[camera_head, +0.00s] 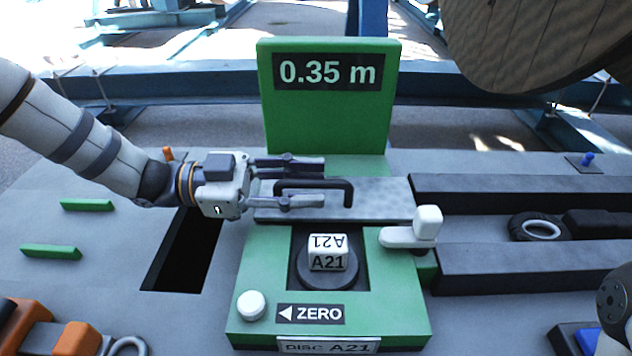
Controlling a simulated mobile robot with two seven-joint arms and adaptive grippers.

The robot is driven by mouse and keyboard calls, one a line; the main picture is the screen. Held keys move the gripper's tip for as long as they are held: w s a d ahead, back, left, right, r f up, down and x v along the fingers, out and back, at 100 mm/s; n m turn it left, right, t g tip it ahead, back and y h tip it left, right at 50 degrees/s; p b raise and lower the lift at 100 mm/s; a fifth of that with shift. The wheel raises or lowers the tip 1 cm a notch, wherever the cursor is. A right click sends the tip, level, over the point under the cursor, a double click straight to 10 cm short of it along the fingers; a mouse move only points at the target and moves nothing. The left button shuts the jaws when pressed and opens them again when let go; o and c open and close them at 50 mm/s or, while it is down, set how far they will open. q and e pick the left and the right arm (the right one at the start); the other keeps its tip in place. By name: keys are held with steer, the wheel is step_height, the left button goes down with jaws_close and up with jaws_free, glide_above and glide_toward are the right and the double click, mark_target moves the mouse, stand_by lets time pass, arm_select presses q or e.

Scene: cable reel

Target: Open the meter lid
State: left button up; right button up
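The green meter (245,300) stands in the middle, with a tall display panel (325,115) at its back reading 0.35 m. Its grey lid plate (385,200) lies across the body and has a black bar handle (340,184) on it. My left gripper (324,182) reaches in from the left, fingers apart, one on the far side and one on the near side of the handle. I cannot tell whether they touch it. A block marked A21 (327,260) sits on a dark disc in the uncovered recess in front of the lid.
A white lever (427,224) stands at the meter's right, and a white button (251,305) is beside the ZERO label. Dark rails (520,190) flank a channel at right. A dark slot (185,250) opens at left. A wooden reel (530,40) hangs top right.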

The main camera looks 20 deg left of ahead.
arm_select(q)
steer(key=shift+x, duration=0.85)
steer(key=shift+c, duration=0.2)
jaws_close()
steer(key=shift+w+r, duration=0.1)
